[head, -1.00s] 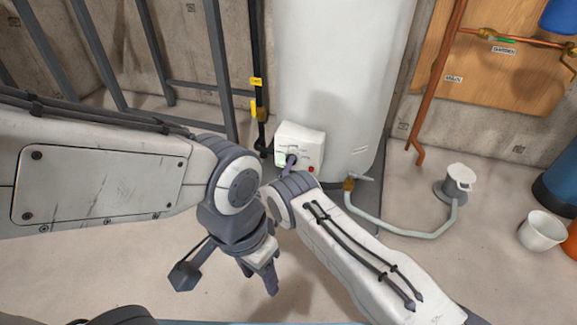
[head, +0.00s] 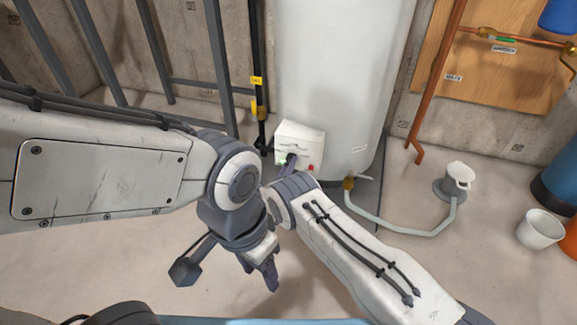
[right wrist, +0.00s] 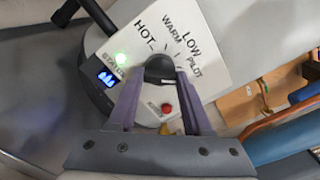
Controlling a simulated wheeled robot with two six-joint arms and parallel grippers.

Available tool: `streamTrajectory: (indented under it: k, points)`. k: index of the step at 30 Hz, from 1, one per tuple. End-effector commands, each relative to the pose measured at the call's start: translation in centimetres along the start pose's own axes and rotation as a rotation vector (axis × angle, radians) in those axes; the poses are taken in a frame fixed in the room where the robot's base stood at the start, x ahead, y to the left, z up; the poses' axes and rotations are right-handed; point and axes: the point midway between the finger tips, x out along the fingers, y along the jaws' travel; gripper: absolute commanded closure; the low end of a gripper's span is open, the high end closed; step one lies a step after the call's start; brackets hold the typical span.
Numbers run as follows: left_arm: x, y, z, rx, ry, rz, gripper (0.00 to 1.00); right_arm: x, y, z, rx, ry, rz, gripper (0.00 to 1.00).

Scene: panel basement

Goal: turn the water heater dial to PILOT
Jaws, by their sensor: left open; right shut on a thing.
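The water heater (head: 330,70) is a tall white tank with a white control box (head: 300,133) low on its front. In the right wrist view the black dial (right wrist: 160,68) sits on the box's panel (right wrist: 205,80), marked HOT, WARM, LOW and PILOT. My right gripper (right wrist: 160,75) has its purple fingers on either side of the dial and is shut on it. Which mark the dial points to I cannot tell. In the head view my right gripper (head: 287,166) is at the box's front, partly hidden by its arm. My left gripper (head: 262,275) hangs open and empty below.
A pale hose (head: 400,230) runs from the tank to a floor drain (head: 455,185). A white bucket (head: 540,229) stands right. A black gas pipe (head: 258,70) rises left of the box.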

Motion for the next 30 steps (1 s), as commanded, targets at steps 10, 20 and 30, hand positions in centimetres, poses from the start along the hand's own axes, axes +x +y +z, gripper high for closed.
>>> streamTrajectory:
  k: [10,20,30]
  points:
    - [0.0,0.0,0.0,0.000,0.000,0.000,0.50,-0.1,0.1,-0.1,-0.004,0.001,0.001,0.20]
    - [-0.3,0.0,0.0,0.000,0.000,0.000,0.50,-0.4,0.0,0.1,-0.003,0.000,0.001,0.20]
    - [-3.9,0.3,-0.2,0.000,0.000,0.000,0.50,-6.2,-0.3,0.3,-0.007,-0.002,0.005,0.20]
